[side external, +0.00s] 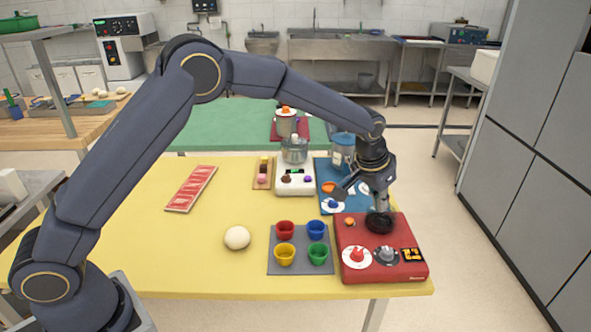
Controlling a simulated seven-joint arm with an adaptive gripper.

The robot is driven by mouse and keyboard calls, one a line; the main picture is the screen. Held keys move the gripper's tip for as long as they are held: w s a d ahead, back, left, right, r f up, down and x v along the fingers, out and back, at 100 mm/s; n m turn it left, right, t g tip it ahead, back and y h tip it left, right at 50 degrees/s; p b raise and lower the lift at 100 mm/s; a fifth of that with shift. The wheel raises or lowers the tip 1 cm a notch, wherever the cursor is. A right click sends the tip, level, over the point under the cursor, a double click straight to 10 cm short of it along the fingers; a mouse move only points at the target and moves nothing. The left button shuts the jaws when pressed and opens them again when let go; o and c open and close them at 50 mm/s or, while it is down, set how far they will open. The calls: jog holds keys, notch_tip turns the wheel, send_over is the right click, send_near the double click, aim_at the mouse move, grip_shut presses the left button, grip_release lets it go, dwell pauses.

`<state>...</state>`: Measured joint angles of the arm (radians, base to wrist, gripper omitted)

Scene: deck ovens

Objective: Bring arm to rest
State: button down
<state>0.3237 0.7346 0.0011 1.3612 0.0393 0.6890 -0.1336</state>
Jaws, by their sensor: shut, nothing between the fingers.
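My gripper (380,205) points down over the red appliance (408,240) at the right end of the yellow table. Its fingers are shut with nothing between them. The fingertips are just above or touching a round black part (379,223) on top of the appliance; I cannot tell which. My arm reaches across the table from the lower left.
Red, blue, yellow and green cups (285,230) stand on a grey mat (276,264). A dough ball (237,237), a red tray (191,188) and a white scale with a bowl (295,186) are on the yellow table (180,255). A blue board (325,172) lies behind the gripper. The table's left part is mostly clear.

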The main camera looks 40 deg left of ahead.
jog(key=s+a+r+t, duration=0.1)
jog(key=s+a+r, duration=0.15)
jog(key=r, duration=0.35)
jog(key=s+a+r+n+t, duration=0.1)
jog(key=a+r, duration=0.2)
jog(key=r, duration=0.3)
jog(key=s+a+r+t, duration=0.1)
jog(key=s+a+r, duration=0.15)
jog(key=r, duration=0.35)
jog(key=s+a+r+n, duration=0.1)
jog(key=s+a+r, duration=0.25)
jog(key=s, duration=0.25)
jog(key=s+a+r, duration=0.3)
jog(key=s+a, duration=0.1)
jog(key=s, duration=0.3)
jog(key=s+a+f, duration=0.1)
jog(key=s+f, duration=0.4)
jog(key=s, duration=0.3)
jog(key=s+a+f+g+y, duration=0.1)
jog(key=s+f, duration=0.4)
jog(key=s, duration=0.3)
jog(key=shift+s+a, duration=0.25)
jog(key=shift+s, duration=0.05)
